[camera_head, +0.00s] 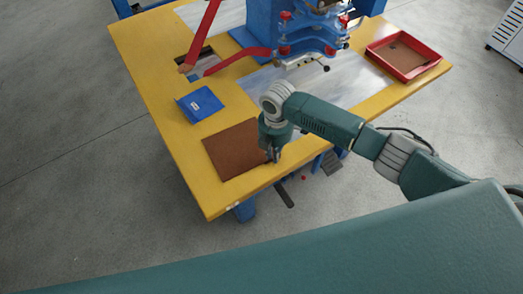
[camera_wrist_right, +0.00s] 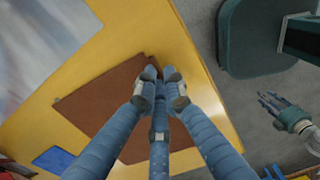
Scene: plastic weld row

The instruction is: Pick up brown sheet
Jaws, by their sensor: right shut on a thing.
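The brown sheet (camera_head: 232,150) lies on the yellow table near its front edge, looking flat. It also shows in the right wrist view (camera_wrist_right: 100,95), partly hidden behind my fingers. My right gripper (camera_head: 272,154) is at the sheet's right edge, pointing down. In the right wrist view its fingertips (camera_wrist_right: 160,72) are close together on the sheet's edge, shut on it. Whether that edge is raised is hard to tell. My left gripper (camera_wrist_right: 268,100) shows small at the right of the wrist view, away from the table, its fingers apart and empty.
A blue machine (camera_head: 275,25) with red levers stands at the back. A red tray (camera_head: 403,55) with a brown piece inside is at the back right. The table's front left corner is clear.

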